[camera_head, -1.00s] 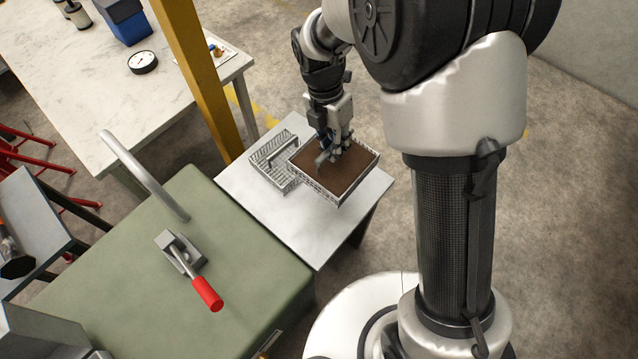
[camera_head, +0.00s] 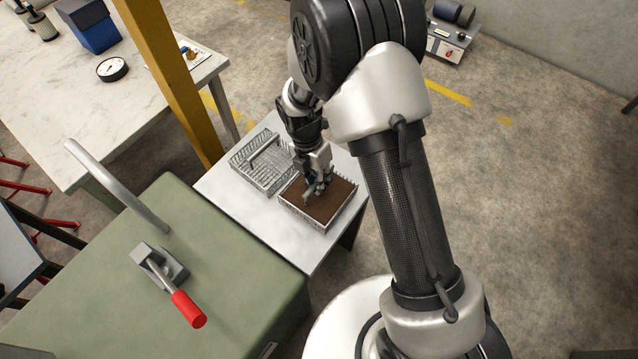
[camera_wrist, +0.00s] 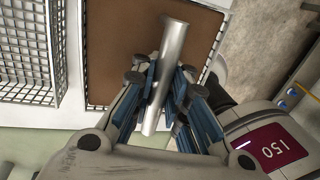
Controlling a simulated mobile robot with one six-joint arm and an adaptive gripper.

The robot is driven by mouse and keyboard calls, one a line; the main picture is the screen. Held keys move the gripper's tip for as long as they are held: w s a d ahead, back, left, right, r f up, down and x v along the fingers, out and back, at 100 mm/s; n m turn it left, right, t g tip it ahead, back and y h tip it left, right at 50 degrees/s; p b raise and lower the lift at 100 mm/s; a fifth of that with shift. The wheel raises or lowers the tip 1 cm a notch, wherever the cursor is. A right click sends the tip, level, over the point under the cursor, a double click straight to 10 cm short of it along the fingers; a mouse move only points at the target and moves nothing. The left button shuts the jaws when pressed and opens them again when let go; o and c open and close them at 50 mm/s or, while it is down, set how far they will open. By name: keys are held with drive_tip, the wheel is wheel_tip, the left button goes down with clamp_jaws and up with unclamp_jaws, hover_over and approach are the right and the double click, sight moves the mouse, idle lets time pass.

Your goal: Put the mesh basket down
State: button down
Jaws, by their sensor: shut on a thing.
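The mesh basket (camera_head: 300,212) has pale wire walls and a flat brown inside. It is at the right part of the small white table (camera_head: 232,205). My gripper (camera_head: 317,188) is above its middle, pointing down. In the wrist view my gripper (camera_wrist: 160,75) is shut on a smooth silver bar (camera_wrist: 172,45), which looks like the basket's handle, over the brown inside (camera_wrist: 110,50). The basket looks about level and close to the tabletop. I cannot tell whether its underside touches the table.
A second, empty mesh basket (camera_head: 256,178) stands just left of and behind the held one, with a narrow gap. A yellow post (camera_head: 175,85) rises behind. The table's front left part is clear.

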drive_tip(key=shift+f, duration=0.25)
drive_tip(key=c, duration=2.1)
unclamp_jaws()
drive_tip(key=shift+f, duration=0.1)
drive_tip(key=o, duration=0.5)
drive_tip(key=shift+o, duration=0.2)
